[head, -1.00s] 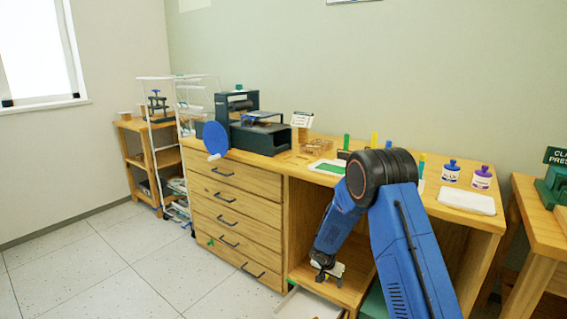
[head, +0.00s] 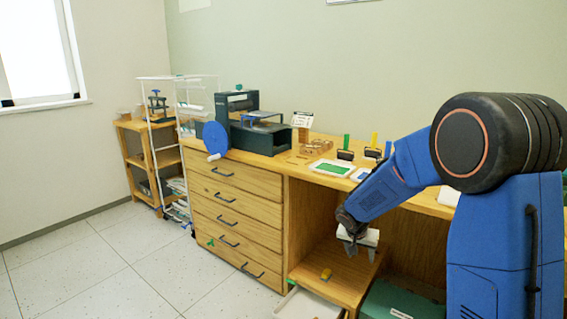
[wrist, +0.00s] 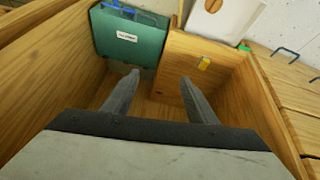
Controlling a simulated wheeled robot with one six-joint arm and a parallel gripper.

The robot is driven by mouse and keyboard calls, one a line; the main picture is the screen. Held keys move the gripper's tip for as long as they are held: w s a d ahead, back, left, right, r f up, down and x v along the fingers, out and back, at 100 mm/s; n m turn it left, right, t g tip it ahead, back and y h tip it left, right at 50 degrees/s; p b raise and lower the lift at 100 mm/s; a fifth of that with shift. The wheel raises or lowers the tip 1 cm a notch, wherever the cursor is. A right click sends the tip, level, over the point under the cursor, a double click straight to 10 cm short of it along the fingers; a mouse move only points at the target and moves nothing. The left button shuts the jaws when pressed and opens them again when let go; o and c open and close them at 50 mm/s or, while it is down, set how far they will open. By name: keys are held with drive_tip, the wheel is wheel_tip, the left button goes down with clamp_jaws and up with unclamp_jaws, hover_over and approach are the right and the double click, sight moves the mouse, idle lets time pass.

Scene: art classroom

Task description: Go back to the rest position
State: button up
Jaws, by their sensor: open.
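My gripper (head: 360,252) hangs at the open bay of the wooden workbench (head: 262,187), above its low shelf. In the wrist view its two fingers (wrist: 160,82) are spread apart with nothing between them. My blue arm covers the right part of the bench top.
A green bin (head: 405,302) with a label stands at the bay's right, close below the gripper. A press (head: 262,135) with a blue wheel and a green-inked tray (head: 331,168) stand on the bench. Floor at left is clear.

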drive_tip(key=s+d+r+n, duration=0.1)
drive_tip(key=s+d+r, duration=0.1)
drive_tip(key=s+r, duration=0.65)
drive_tip(key=s+d+r+n, duration=0.15)
drive_tip(key=s+r, duration=0.45)
drive_tip(key=s, duration=0.6)
drive_tip(key=s+a+r+n+y, duration=0.2)
drive_tip(key=s+n+y, duration=0.1)
drive_tip(key=s, duration=1.8)
drive_tip(key=shift+s+t, duration=0.35)
drive_tip(key=shift+t, duration=0.05)
drive_tip(key=shift+r, duration=0.1)
